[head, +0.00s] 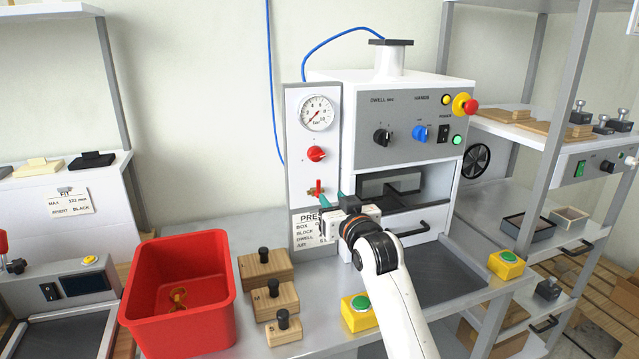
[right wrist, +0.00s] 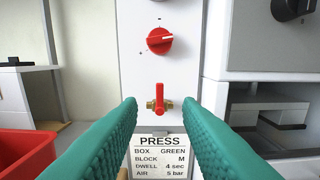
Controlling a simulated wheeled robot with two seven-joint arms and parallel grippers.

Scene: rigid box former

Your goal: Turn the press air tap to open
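The press air tap (head: 317,188) is on the lower part of the white panel left of the press. In the right wrist view the tap (right wrist: 159,98) has a red lever standing upright across a horizontal brass body. My right gripper (head: 333,200) is in front of the panel, close to the tap. In the right wrist view its teal fingers are spread wide with the tap between their tips (right wrist: 161,103) and nothing gripped. Whether the tips reach the lever's depth is hard to tell. My left gripper is out of view.
Above the tap are a red knob (head: 316,154) and a pressure gauge (head: 317,113), its needle pointing lower left. Below is the press card (right wrist: 158,155). A red bin (head: 180,325), wooden blocks (head: 265,268) and a green button (head: 360,304) stand on the bench.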

